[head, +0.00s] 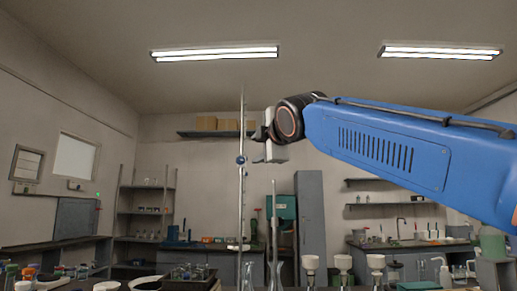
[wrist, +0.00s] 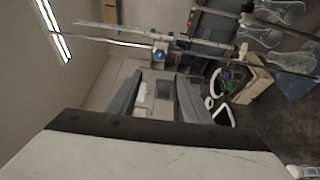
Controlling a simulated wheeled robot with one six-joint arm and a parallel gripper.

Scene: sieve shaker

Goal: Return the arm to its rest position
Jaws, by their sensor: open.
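My arm reaches in from the right in the head view, raised above the bench. My gripper (head: 264,143) points left, close to a tall thin metal rod (head: 242,200); I cannot tell the exact gap between them. In the wrist view my gripper (wrist: 157,98) shows two grey fingers spread apart with nothing between them. That view is turned on its side, and the room's far wall shows between the fingers.
A blue clamp (head: 240,160) sits on the rod. A shorter rod (head: 274,230) and glass flasks (head: 276,273) stand nearby. Several white-topped vessels (head: 343,263) line the bench front. Shelves (head: 145,210) and a tall grey cabinet (head: 310,225) stand behind. The air above the bench at left is clear.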

